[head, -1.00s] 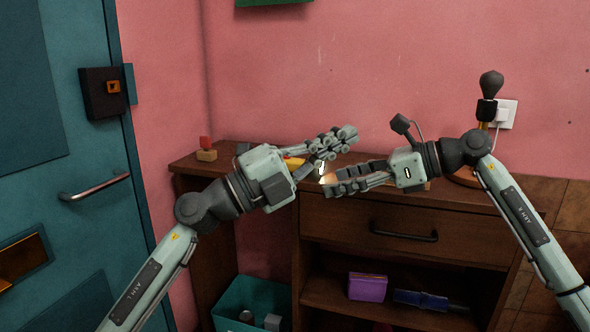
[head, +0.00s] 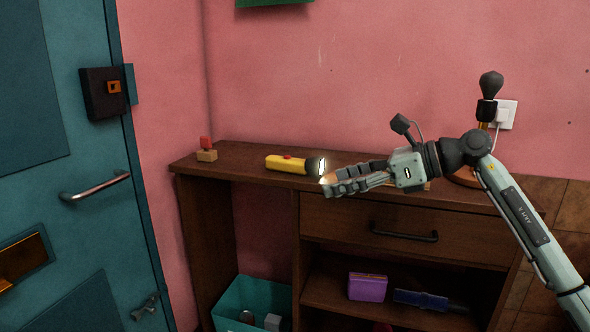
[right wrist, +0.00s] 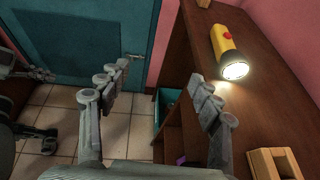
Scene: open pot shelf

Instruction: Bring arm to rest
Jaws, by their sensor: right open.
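My right gripper (head: 330,184) is open and points left above the front part of the wooden shelf top; its two spread fingers also show in the right wrist view (right wrist: 155,88), with nothing between them. My left arm is out of the head view. Grey robot parts of mine (right wrist: 35,105) show at the left edge of the right wrist view, too partial to tell the jaw state. A yellow flashlight (head: 287,163) with a red button lies on the shelf top, lit, its lens just beyond the right fingertips and apparently not held; it also shows in the right wrist view (right wrist: 223,45).
A red-topped wooden block (head: 207,152) sits at the shelf's left end. A teal bin (head: 225,295) stands below. A purple box (head: 368,287) lies on the lower shelf. A lamp-like object (head: 488,100) stands behind my right arm. A teal door (head: 80,150) is at left.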

